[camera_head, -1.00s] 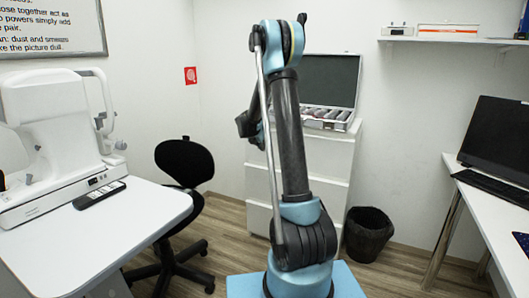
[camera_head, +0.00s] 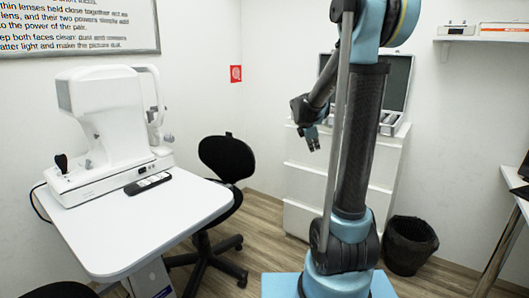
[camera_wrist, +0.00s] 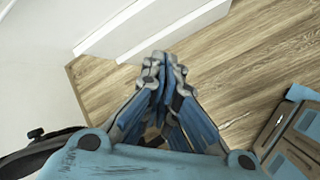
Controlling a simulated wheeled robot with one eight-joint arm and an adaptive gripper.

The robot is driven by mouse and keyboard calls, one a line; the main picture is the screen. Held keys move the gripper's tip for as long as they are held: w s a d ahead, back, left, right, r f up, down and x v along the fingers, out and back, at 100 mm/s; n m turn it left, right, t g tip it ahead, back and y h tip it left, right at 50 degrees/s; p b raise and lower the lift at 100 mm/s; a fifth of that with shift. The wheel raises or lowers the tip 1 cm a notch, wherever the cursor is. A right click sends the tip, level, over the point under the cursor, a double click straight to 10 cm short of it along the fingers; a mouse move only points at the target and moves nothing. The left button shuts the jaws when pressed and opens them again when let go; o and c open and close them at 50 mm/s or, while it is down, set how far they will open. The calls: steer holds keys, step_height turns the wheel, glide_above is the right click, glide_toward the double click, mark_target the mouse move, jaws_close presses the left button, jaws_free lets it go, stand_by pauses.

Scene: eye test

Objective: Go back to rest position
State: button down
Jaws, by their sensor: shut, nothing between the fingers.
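My gripper (camera_head: 313,143) hangs in the air left of my upright arm in the head view, in front of the white drawer cabinet (camera_head: 300,176). In the wrist view my gripper (camera_wrist: 164,62) shows with its fingers together and nothing between them. It points down toward the wood floor (camera_wrist: 240,65), with the cabinet's white edge at the top left. My gripper touches nothing that I can see.
A white table (camera_head: 120,222) at left bears a white eye-test machine (camera_head: 105,120) and a remote (camera_head: 148,183). A black chair (camera_head: 228,160) stands behind it. An open case (camera_head: 395,85) lies on the cabinet. A black bin (camera_head: 408,246) and a desk (camera_head: 522,205) are at right.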

steer(key=s+f+m+g+y, duration=0.15)
steer(key=s+m, duration=0.75)
steer(key=s, duration=1.1)
steer(key=s+a+f+m+g+y, duration=0.1)
steer(key=s+f+m, duration=0.3)
steer(key=s, duration=0.5)
steer(key=s+a+f+m+g+y, duration=0.1)
steer(key=s+f+m, duration=0.3)
steer(key=s, duration=0.6)
steer(key=a+m, duration=0.1)
steer(key=m, duration=0.1)
steer(key=shift+a+f+m, duration=0.2)
steer(key=shift+f+m, duration=0.05)
steer(key=shift+m, duration=0.15)
steer(key=shift+y, duration=0.25)
